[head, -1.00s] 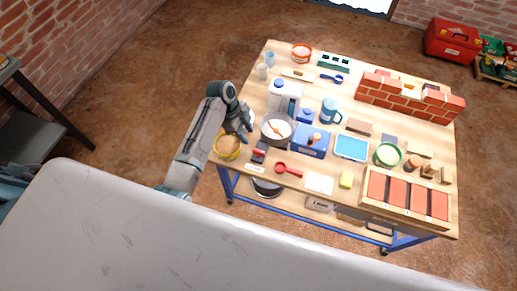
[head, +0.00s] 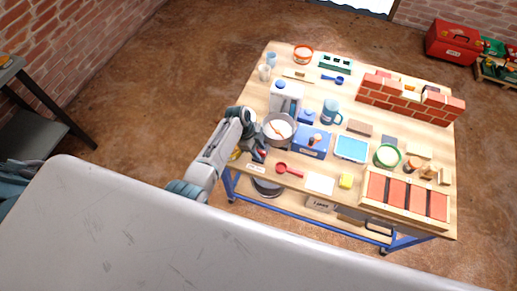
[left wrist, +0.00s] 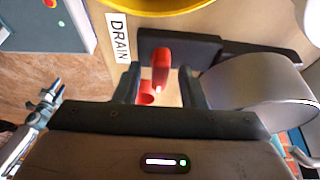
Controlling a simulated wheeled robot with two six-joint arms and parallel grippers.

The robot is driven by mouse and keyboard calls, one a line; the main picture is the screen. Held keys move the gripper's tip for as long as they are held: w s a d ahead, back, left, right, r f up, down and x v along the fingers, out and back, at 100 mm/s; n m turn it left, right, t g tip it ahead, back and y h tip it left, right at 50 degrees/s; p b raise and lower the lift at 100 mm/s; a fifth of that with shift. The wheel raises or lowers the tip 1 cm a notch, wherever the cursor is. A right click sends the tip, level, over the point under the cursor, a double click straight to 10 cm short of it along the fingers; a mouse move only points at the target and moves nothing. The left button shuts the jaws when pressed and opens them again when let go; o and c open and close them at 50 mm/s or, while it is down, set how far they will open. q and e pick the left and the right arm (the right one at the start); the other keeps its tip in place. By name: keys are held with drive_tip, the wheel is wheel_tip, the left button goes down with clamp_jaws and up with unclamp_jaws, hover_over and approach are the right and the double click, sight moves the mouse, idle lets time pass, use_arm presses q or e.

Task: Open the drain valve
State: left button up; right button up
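The drain valve shows in the left wrist view as a dark block with a red handle (left wrist: 160,70) standing on it. A white label reading DRAIN (left wrist: 120,38) lies beside it. My left gripper (left wrist: 161,88) is open, with one finger on each side of the red handle and visible gaps between. In the head view my left gripper (head: 259,153) is low at the table's left front, and it mostly hides the valve. A grey arm at the left of the left wrist view seems to be my right arm; its fingers are too small to read.
A metal pot (head: 278,130) stands close to the valve. A yellow bowl (left wrist: 160,6) is on its other side, mostly behind my arm in the head view. A red spoon (head: 288,171) lies at the front edge. The table (head: 235,176) is crowded with several more items.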

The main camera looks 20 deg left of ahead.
use_arm(q)
drive_tip(key=shift+c, duration=0.5)
clamp_jaws()
drive_tip(key=n+p, duration=0.1)
drive_tip(key=n, duration=0.1)
drive_tip(key=n+t+p, duration=0.1)
drive_tip(key=n, duration=0.1)
drive_tip(key=shift+s+r+t+p, duration=0.15)
drive_tip(key=shift+s+t+p, duration=0.05)
drive_tip(key=shift+t+p, duration=0.1)
drive_tip(key=n+t+p, duration=0.1)
drive_tip(key=n, duration=0.2)
drive_tip(key=n+t+y+p, duration=0.1)
drive_tip(key=n, duration=0.1)
drive_tip(key=shift+s+d+n+p, duration=0.1)
drive_tip(key=shift+d+n+p, duration=0.05)
drive_tip(key=shift+n+p, duration=0.25)
drive_tip(key=n+y+p, duration=0.1)
drive_tip(key=n, duration=0.3)
drive_tip(key=shift+d+t+y+p, duration=0.1)
drive_tip(key=shift+t+y+p, duration=0.25)
drive_tip(key=shift+t+y, duration=0.05)
drive_tip(key=shift+n+y+p, duration=0.3)
drive_tip(key=shift+n+y, duration=0.4)
drive_tip(key=shift+n, duration=1.3)
